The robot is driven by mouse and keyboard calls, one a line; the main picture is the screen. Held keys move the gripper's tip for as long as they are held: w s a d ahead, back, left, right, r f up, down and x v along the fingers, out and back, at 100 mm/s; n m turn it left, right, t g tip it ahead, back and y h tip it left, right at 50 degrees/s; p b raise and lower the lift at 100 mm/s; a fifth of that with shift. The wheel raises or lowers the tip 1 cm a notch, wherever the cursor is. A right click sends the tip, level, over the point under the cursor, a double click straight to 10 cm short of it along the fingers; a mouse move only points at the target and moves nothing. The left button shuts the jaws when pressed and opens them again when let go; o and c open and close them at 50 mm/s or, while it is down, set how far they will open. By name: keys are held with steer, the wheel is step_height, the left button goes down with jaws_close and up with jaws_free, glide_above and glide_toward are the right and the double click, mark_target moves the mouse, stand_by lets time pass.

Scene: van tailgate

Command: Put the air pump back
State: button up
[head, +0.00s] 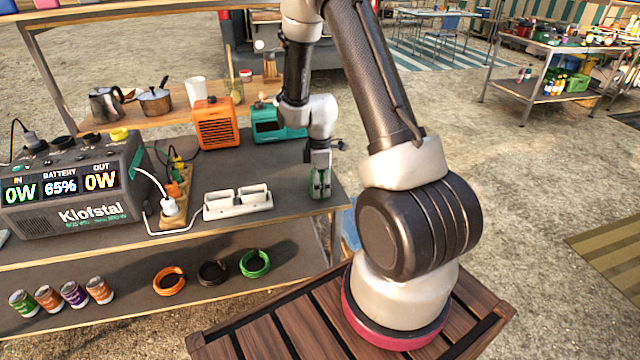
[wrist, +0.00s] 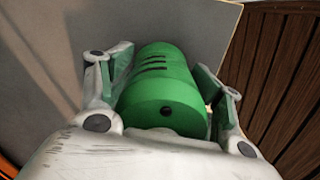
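The air pump appears to be the green cylinder (wrist: 165,95) with dark slots and a small dark hole in its end, seen in the wrist view. My gripper (wrist: 165,100) has one finger on each side of it, and both look pressed against it. In the head view my gripper (head: 320,188) points down at the right end of the grey table top (head: 290,160), with green showing between its fingers. Whether the pump touches the table top is hard to tell.
A white two-slot holder (head: 237,203) stands left of my gripper. Behind are a teal device (head: 277,122) and an orange device (head: 215,123). A power station (head: 75,190) stands at left. Coiled cables (head: 254,263) and cans (head: 75,294) lie on the lower shelf.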

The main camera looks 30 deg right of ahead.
steer(key=o, duration=0.5)
steer(key=shift+r, duration=0.1)
steer(key=shift+r, duration=0.35)
step_height(320, 180, up, 12)
steer(key=shift+f, duration=0.1)
steer(key=s+a+r+m+t, duration=0.15)
steer(key=s+r+m, duration=0.25)
steer(key=s+r, duration=0.4)
steer(key=s+a+r+m+t, duration=0.15)
steer(key=s+r+m, duration=0.35)
steer(key=r, duration=0.6)
steer(key=s+m, duration=0.1)
steer(key=s, duration=0.2)
steer(key=s+a+r+m, duration=0.1)
steer(key=s, duration=0.3)
steer(key=s+a+r+m+t, duration=0.1)
steer(key=s+m, duration=0.1)
steer(key=s, duration=0.1)
steer(key=shift+s+r, duration=0.25)
steer(key=shift+s, duration=0.15)
